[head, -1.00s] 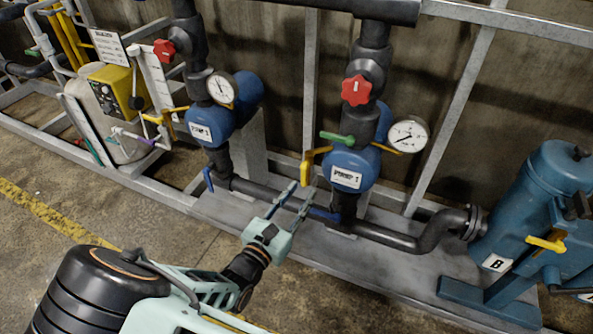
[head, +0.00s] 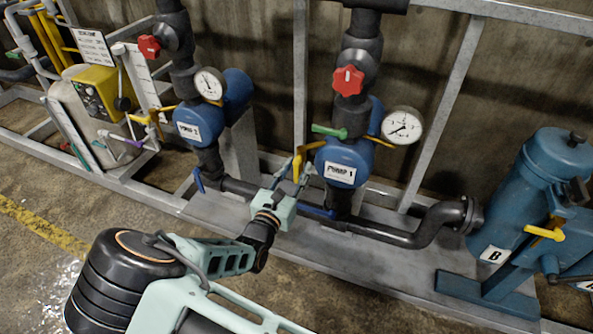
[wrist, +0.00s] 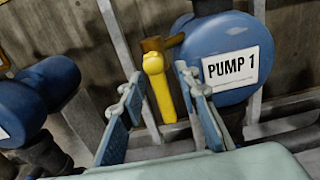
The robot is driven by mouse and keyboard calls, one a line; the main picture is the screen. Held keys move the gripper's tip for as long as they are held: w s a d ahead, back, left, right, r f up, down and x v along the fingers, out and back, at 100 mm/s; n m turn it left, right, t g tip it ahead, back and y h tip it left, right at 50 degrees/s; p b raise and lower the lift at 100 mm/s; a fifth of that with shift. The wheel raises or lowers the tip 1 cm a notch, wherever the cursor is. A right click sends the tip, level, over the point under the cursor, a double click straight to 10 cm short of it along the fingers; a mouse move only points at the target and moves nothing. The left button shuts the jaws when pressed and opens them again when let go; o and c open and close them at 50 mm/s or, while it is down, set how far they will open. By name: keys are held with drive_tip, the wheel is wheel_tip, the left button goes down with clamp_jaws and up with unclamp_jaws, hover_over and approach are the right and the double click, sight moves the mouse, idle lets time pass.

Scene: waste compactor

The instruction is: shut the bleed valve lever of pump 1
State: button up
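Pump 1 (head: 345,158) is a blue round body with a white "PUMP 1" label, which reads clearly in the wrist view (wrist: 230,68). A yellow lever (wrist: 159,88) hangs down from a brass stub on the pump's left side. No label marks it as the bleed valve lever. In the head view the yellow lever (head: 297,167) is partly covered by my gripper (head: 292,180). My gripper is open, and in the wrist view its two fingers (wrist: 160,95) stand left and right of the lever, with gaps visible on both sides.
A green handle (head: 329,131) and red knob (head: 348,81) are above pump 1, with a gauge (head: 402,126) at right. A blue lever (head: 317,211) sits low, near my gripper. Pump 2 (head: 199,127) stands left. A blue vessel (head: 543,190) is at right.

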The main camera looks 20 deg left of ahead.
clamp_jaws()
idle(0.3)
drive_tip(key=shift+m, duration=0.4)
drive_tip(key=m, duration=0.1)
drive_tip(key=m+p, duration=0.1)
drive_tip(key=shift+w+a+r+m, duration=0.1)
drive_tip(key=shift+a+m, duration=0.25)
drive_tip(key=shift+m, duration=0.05)
drive_tip(key=shift+a+r+m+b, duration=0.35)
drive_tip(key=shift+m+b, duration=0.4)
drive_tip(key=shift+m, duration=1.7)
drive_tip(key=shift+a+r+m+b, duration=0.35)
drive_tip(key=shift+m+b, duration=0.45)
drive_tip(key=shift+m, duration=1.6)
drive_tip(key=shift+a+r+m+b, duration=0.2)
drive_tip(key=shift+r+m+b, duration=0.4)
drive_tip(key=shift+m, duration=1.85)
drive_tip(key=shift+f, duration=0.15)
